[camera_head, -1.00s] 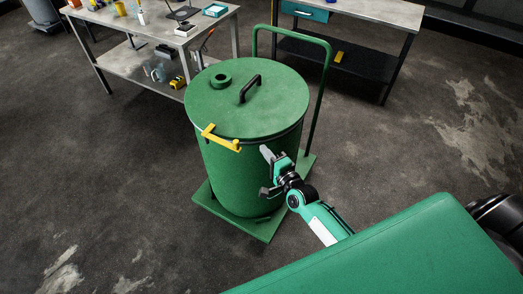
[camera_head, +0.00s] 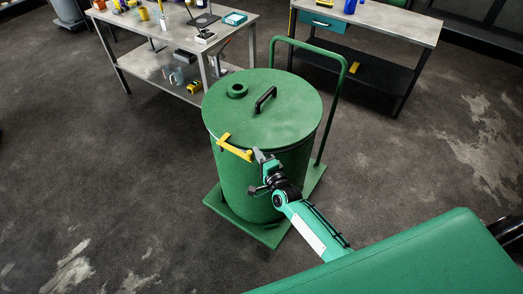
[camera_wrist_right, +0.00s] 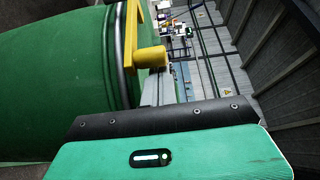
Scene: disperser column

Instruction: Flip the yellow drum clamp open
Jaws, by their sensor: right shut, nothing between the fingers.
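The yellow drum clamp (camera_head: 236,148) sits at the front rim of the green drum (camera_head: 235,180), under the lid's edge. In the right wrist view the clamp (camera_wrist_right: 150,57) shows close up, with a rounded end pointing right beside the drum wall (camera_wrist_right: 50,80). My right gripper (camera_head: 260,156) is at the right end of the clamp, its fingers shut with nothing between them. In the right wrist view the fingers (camera_wrist_right: 160,88) are just below the clamp's end; I cannot tell whether they touch it. My left gripper is not in view.
The drum stands on a green trolley (camera_head: 262,236) with a tall handle (camera_head: 345,65) behind it. A workbench (camera_head: 180,25) with several items stands at the back left, another bench (camera_head: 395,28) at the back right. The floor left of the drum is clear.

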